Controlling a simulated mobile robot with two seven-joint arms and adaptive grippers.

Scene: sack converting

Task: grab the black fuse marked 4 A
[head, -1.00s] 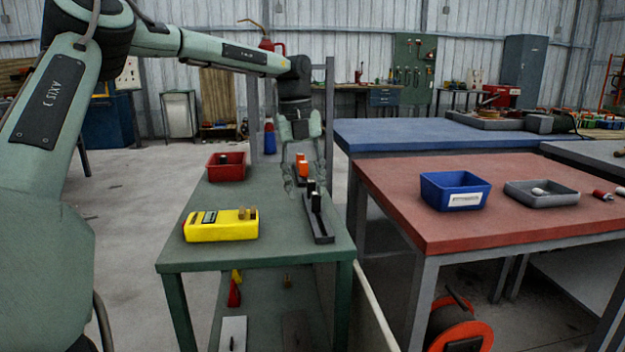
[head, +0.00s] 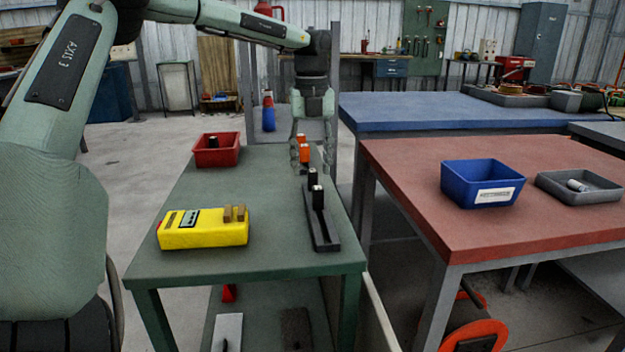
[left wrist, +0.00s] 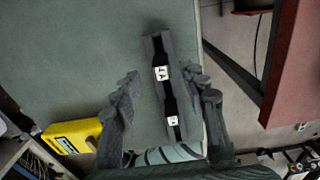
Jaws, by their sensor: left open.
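A black rail (head: 324,236) lies along the right side of the green table, with two upright black fuses, one nearer (head: 317,198) and one farther (head: 312,178). In the left wrist view two black fuses with white labels stand in it, the upper one (left wrist: 161,73) and the lower one (left wrist: 172,120). The upper label seems to read 4 A; the lower is too small to read. My left gripper (head: 313,163) is open and empty, pointing down near the far end of the rail. In the wrist view its fingers (left wrist: 163,86) straddle the rail.
A yellow meter (head: 203,231) and a red bin (head: 216,157) stand on the green table, left of the rail. A red-topped table to the right holds a blue bin (head: 480,184) and a grey tray (head: 580,198). The table between meter and rail is clear.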

